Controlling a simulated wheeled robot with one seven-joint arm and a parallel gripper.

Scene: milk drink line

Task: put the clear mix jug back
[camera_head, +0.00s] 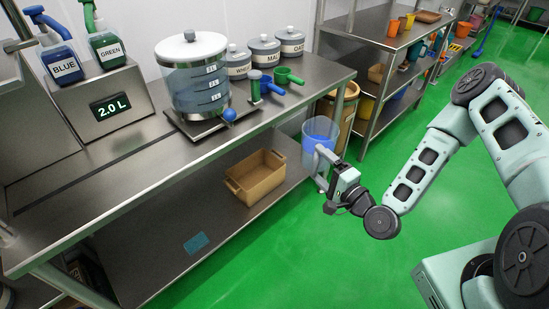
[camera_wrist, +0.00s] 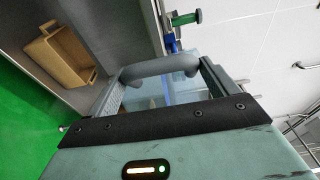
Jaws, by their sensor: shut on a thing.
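My gripper (camera_head: 325,164) is shut on the handle of the clear mix jug (camera_head: 318,131). The jug is held off the right front end of the steel bench, over the green floor side. It is see-through, and its lower part looks blue. In the wrist view the jug's grey handle (camera_wrist: 160,68) lies across between the two fingers of my gripper (camera_wrist: 160,85). The pale clear wall of the jug shows behind it, and the rest is hidden by my gripper.
The steel bench (camera_head: 140,160) carries a large clear tank (camera_head: 194,85), lidded canisters, green and blue scoops, and BLUE and GREEN pump bottles. A tan crate (camera_head: 257,176) sits on its lower shelf. A tan bin (camera_head: 346,100) stands behind the jug. The bench's front middle is clear.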

